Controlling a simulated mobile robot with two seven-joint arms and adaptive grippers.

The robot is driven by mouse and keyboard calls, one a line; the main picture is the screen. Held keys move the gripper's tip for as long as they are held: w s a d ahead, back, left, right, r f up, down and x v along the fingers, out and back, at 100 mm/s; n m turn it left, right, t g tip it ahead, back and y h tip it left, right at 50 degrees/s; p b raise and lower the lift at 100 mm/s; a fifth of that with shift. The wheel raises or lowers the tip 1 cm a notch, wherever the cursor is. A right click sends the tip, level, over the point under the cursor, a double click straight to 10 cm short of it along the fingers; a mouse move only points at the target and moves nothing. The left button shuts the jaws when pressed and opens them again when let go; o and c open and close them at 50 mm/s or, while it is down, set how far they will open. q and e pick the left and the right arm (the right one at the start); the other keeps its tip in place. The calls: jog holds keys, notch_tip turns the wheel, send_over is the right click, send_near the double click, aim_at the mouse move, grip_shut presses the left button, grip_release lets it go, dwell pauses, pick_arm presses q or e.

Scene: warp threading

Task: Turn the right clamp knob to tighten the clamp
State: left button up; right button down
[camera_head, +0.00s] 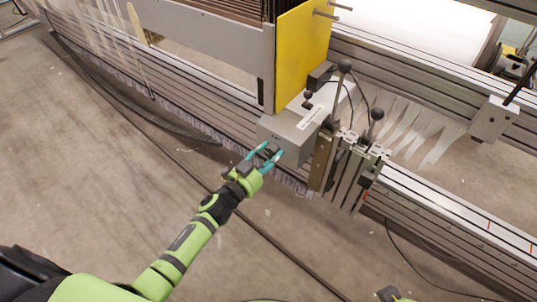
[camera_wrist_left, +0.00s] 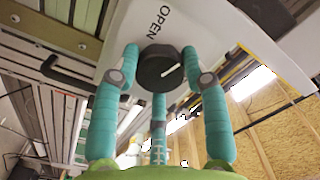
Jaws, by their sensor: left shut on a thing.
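The clamp knob (camera_wrist_left: 160,68) is a dark round knob with a white line on its face, in the left wrist view. It sits on a pale housing marked OPEN, which shows as a grey box (camera_head: 285,128) in the head view. My left gripper (camera_head: 265,155) is at the front face of this box. Its teal fingers (camera_wrist_left: 160,52) are shut on the knob, one on each side and a third below. In the head view the fingers mostly hide the knob.
Metal clamp blocks and black ball-ended levers (camera_head: 377,113) stand right of the box. A yellow panel (camera_head: 300,50) rises behind it. Pale threads (camera_head: 415,130) spread at the right. Long metal rails (camera_head: 430,205) run diagonally. The floor (camera_head: 110,160) in front is mostly open, with cables lying on it.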

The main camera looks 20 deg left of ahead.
pick_arm(q)
jog(key=m, duration=0.2)
jog(key=r+m, duration=0.1)
jog(key=shift+w+d+m, duration=0.1)
jog(key=shift+d+m, duration=0.1)
jog(key=shift+m, duration=0.2)
jog(key=shift+f+m+b, duration=0.1)
jog(key=shift+m+b, duration=0.2)
jog(key=shift+m, duration=1.1)
jog(key=m, duration=0.2)
jog(key=m+b, duration=0.1)
jog(key=m, duration=0.2)
jog(key=shift+d+f, duration=0.15)
jog(key=shift+d, duration=0.05)
jog(key=shift+m+b, duration=0.3)
jog(key=shift+m, duration=0.4)
pick_arm(e)
jog(key=w+a+r+t+y, duration=0.1)
jog(key=w+a+r+t, duration=0.2)
jog(key=w+r+t, duration=0.2)
jog(key=shift+w+a+r+n+t, duration=0.3)
jog(key=shift+w+r+t, duration=0.15)
jog(key=shift+w, duration=1.4)
pick_arm(q)
jog(key=o, duration=1.1)
jog(key=shift+d+f, duration=0.1)
jog(key=shift+o, duration=0.2)
jog(key=shift+f, duration=0.1)
pick_arm(e)
jog(key=shift+d, duration=0.2)
